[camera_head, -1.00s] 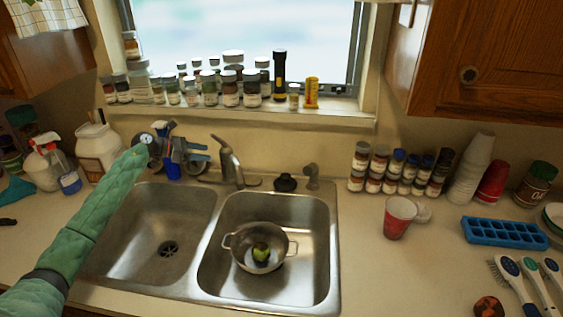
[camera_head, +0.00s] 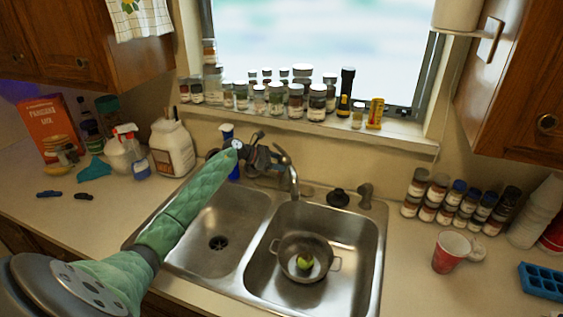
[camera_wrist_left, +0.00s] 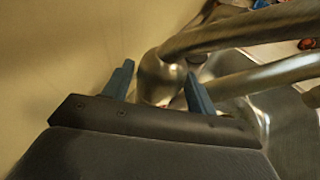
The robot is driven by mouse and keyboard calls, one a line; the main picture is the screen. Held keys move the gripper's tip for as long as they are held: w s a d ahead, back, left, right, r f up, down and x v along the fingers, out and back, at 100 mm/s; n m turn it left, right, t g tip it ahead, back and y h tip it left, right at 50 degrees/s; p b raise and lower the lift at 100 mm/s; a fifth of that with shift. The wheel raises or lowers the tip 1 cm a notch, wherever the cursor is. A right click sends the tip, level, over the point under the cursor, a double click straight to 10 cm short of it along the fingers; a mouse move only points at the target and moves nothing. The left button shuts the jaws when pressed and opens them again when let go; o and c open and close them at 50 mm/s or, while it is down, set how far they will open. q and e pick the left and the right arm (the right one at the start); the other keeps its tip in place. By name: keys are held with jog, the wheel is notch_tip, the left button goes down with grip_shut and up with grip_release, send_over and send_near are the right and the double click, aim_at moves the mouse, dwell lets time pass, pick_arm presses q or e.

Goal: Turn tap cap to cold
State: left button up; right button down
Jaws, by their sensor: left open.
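The metal tap (camera_head: 293,182) stands behind the double sink, its spout over the divider. My left gripper (camera_head: 268,152) is at the tap's upper left side, and its dark body hides part of the tap. In the left wrist view, the two blue-grey fingers (camera_wrist_left: 160,84) are apart. The rounded metal end of the tap (camera_wrist_left: 158,72) shows between and just beyond them, with metal tubes running right. I cannot tell whether the fingers touch it. No hot or cold marking is readable. My right gripper is not in view.
The sink's right basin holds a metal colander (camera_head: 289,262) with a green fruit. A spray bottle (camera_head: 228,135) stands close behind my left arm. Jars line the window sill (camera_head: 390,133). A red cup (camera_head: 450,252) stands right of the sink.

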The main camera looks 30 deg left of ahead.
pick_arm(q)
jog(key=c, duration=0.7)
